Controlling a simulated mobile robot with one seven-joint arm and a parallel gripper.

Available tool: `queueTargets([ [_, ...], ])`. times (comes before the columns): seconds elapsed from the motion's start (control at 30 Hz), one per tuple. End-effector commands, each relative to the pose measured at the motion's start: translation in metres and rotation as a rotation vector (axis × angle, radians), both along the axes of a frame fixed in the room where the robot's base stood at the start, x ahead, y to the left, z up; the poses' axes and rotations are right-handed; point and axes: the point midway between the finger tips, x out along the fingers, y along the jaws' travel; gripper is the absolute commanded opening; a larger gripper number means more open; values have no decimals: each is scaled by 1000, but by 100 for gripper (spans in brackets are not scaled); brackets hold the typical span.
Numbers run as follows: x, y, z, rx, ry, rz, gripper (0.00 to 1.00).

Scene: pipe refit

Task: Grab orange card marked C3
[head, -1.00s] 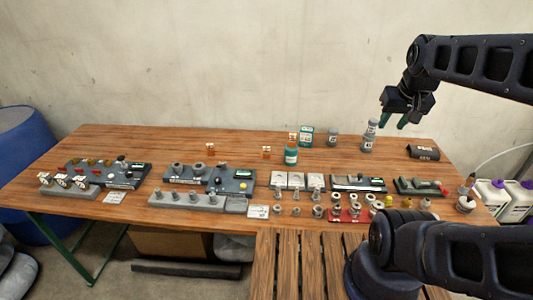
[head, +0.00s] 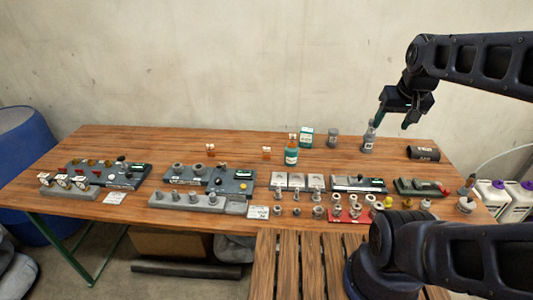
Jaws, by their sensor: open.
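Two small orange cards stand toward the back of the table: one left of centre (head: 210,149) and one nearer the middle (head: 266,152). Their markings are too small to read, so I cannot tell which is C3. My gripper (head: 393,116) is open and points down above the back right of the table, beside and over a grey bottle (head: 369,137). It is well to the right of both cards. I cannot tell whether a finger touches the bottle.
A black cylinder (head: 423,153) lies at the right. Fixtures and fittings crowd the front; the back left is clear.

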Motion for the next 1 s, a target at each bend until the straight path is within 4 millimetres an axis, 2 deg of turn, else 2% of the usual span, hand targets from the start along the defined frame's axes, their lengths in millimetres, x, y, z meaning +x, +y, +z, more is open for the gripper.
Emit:
queueTargets([
  [0.17,28,9,5,12,26,3,62],
  [0.53,114,44,7,42,98,0,62],
  [0.77,167,75,-5,54,143,-4,62],
  [1.0,221,114,-28,60,189,-9,62],
])
